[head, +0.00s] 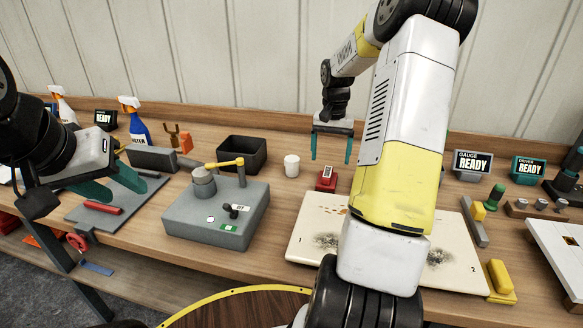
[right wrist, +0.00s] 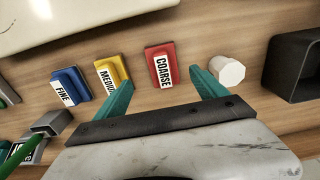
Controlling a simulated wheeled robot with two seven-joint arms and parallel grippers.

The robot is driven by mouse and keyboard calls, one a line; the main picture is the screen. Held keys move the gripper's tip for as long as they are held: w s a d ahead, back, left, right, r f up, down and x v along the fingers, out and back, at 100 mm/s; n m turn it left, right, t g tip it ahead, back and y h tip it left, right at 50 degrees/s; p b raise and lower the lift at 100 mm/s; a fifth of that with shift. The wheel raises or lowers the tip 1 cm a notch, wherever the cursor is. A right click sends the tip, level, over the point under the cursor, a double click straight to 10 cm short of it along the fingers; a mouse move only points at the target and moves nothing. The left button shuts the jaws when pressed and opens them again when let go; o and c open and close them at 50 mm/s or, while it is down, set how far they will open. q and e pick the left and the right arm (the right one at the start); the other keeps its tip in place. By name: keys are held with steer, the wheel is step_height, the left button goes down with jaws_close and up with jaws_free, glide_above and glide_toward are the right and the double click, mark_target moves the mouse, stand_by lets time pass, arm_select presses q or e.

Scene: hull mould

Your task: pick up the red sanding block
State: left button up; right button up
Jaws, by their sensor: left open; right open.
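The red sanding block (head: 326,181) lies on the wooden bench in the head view, behind the white panel. In the right wrist view the red block (right wrist: 158,60) shows a white label reading COARSE. My right gripper (head: 331,159) is open and empty, with teal fingers pointing down, above the block and apart from it. In the right wrist view the block appears ahead of and between the two fingertips (right wrist: 162,85). My left gripper (head: 126,192) is open at the far left, over a grey mat with a red bar.
A white cup (head: 291,166) and a black bin (head: 242,153) stand left of the block. Yellow MEDIUM (right wrist: 110,76) and blue FINE (right wrist: 70,86) blocks lie beside it in the wrist view. A grey fixture (head: 216,215) and the white panel (head: 303,240) occupy the front bench.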

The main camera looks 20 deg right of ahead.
mark_target(328, 171)
steer(key=shift+w+f, duration=0.45)
steer(key=shift+f, duration=0.3)
steer(key=f, duration=0.7)
steer(key=shift+w+d+f, duration=0.1)
steer(key=shift+w+f, duration=0.1)
steer(key=c, duration=1.5)
steer(key=shift+r, duration=5.05)
steer(key=shift+c, duration=0.2)
